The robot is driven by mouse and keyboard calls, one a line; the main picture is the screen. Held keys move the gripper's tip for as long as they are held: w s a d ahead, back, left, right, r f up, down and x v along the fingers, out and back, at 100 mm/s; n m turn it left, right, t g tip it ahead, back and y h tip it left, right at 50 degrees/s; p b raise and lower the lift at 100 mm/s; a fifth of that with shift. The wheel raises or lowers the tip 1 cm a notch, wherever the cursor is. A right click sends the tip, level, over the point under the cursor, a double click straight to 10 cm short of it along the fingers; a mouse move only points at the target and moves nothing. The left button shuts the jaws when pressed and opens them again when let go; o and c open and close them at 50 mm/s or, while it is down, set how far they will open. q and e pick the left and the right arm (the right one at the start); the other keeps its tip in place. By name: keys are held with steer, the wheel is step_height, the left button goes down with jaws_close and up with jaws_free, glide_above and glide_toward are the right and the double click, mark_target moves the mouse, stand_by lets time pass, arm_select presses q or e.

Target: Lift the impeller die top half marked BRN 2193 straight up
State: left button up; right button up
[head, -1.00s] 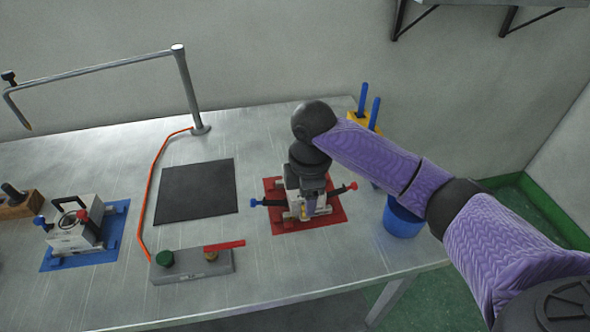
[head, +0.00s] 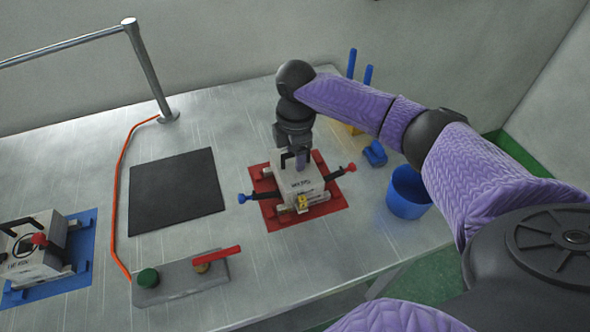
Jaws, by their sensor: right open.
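A light-grey die (head: 297,184) with a black handle (head: 284,160) sits on the red mat (head: 329,205); its front lettering is too small to read surely. A second grey die (head: 38,262) with a dark handle and a red knob sits on the blue mat (head: 80,248) at the left; its marking is also unclear. My right gripper (head: 300,163) is open, pointing down over the back of the red-mat die, close to its handle. Whether the fingers touch the handle cannot be told. My left gripper is not in view.
Clamp levers with a blue knob (head: 242,198) and a red knob (head: 350,167) flank the red-mat die. A black pad (head: 177,193), a switch box (head: 180,282), an orange hose (head: 117,200) and a metal post (head: 150,75) are to the left. A blue cup (head: 407,192) stands right.

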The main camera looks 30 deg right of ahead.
jaws_close()
steer(key=shift+w, duration=0.1)
stand_by(1.2)
